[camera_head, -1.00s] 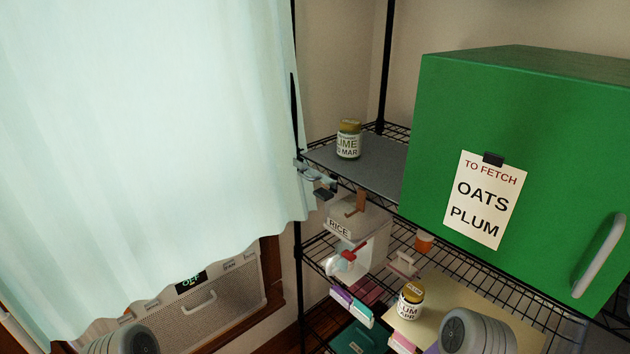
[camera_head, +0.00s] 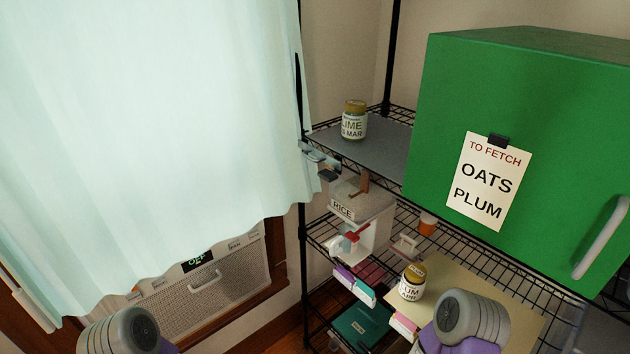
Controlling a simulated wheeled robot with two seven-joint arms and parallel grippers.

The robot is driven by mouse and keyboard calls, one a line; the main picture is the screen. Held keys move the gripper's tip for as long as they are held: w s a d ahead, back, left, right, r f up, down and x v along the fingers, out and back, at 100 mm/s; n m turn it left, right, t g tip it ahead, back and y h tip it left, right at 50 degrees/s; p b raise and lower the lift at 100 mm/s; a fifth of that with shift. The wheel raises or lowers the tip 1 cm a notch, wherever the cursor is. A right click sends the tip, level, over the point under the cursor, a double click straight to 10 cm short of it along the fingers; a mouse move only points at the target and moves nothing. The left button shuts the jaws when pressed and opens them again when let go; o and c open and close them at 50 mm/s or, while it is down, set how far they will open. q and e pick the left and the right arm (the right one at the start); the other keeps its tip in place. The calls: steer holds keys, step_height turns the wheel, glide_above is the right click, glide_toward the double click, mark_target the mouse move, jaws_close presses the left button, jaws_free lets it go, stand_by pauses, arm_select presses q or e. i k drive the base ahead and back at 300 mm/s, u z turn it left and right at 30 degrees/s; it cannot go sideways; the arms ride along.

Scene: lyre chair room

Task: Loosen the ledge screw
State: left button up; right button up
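No screw can be made out clearly in the head view. A small pale grey-blue fitting with a dark part (camera_head: 322,165) sits at the left front corner of the upper wire shelf, beside the curtain edge. It is too small to tell whether it bears the ledge screw. The upper shelf carries a grey board (camera_head: 380,150) with a lime jar (camera_head: 354,122) on it. Neither gripper shows; only rounded grey links of my two arms appear at the bottom edge.
A green cabinet (camera_head: 560,120) with a note fills the right. A pale curtain (camera_head: 150,130) hangs at left above a heater panel (camera_head: 215,290) reading OFF.

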mark_target(328, 176)
steer(key=u, duration=0.5)
steer(key=k, duration=0.6)
steer(key=u, duration=0.35)
steer(key=i, duration=1.1)
steer(key=z, duration=0.75)
